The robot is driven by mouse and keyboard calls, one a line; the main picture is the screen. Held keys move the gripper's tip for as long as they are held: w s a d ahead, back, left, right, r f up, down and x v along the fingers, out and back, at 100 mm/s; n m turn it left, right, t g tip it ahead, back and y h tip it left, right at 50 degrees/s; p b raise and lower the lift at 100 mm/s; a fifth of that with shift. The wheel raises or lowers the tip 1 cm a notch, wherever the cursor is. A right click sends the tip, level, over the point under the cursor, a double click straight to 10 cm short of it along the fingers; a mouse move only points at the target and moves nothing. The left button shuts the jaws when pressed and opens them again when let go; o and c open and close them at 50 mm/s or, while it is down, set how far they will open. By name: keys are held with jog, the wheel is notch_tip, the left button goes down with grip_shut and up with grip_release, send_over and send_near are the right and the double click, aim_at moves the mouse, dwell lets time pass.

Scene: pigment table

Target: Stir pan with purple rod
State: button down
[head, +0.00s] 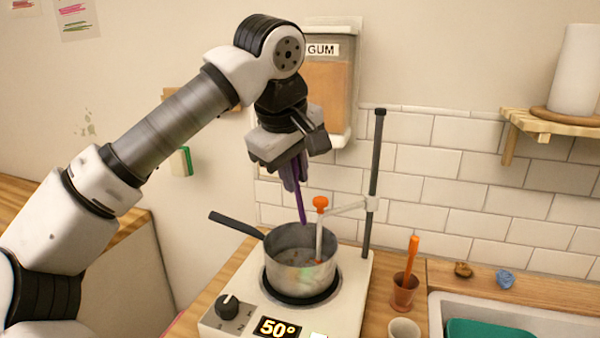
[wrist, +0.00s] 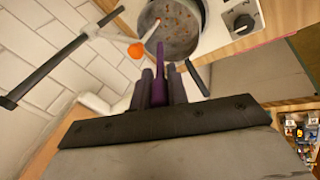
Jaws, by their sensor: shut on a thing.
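My gripper (head: 293,176) is shut on the purple rod (head: 301,205), above the pan. The rod points down, and its lower end is near the pan's far rim in the head view. I cannot tell whether the tip is inside the pan. The grey metal pan (head: 313,276) sits on the white hot plate (head: 352,290), its black handle (head: 237,224) pointing to the left. In the wrist view the purple rod (wrist: 159,85) stands between the fingers and points towards the pan (wrist: 178,50), which has brownish specks on its inside bottom.
A dark vertical stand (head: 375,180) rises behind the pan; its arm holds a white probe with an orange knob (head: 320,203) in the pan. A cup with an orange stick (head: 405,291), a small pale cup (head: 404,329) and a sink (head: 440,303) are at right.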

jog(key=shift+f, duration=0.15)
notch_tip(320, 180, down, 12)
jog(key=b, duration=0.9)
dwell(0.6)
jog(key=shift+w, duration=0.15)
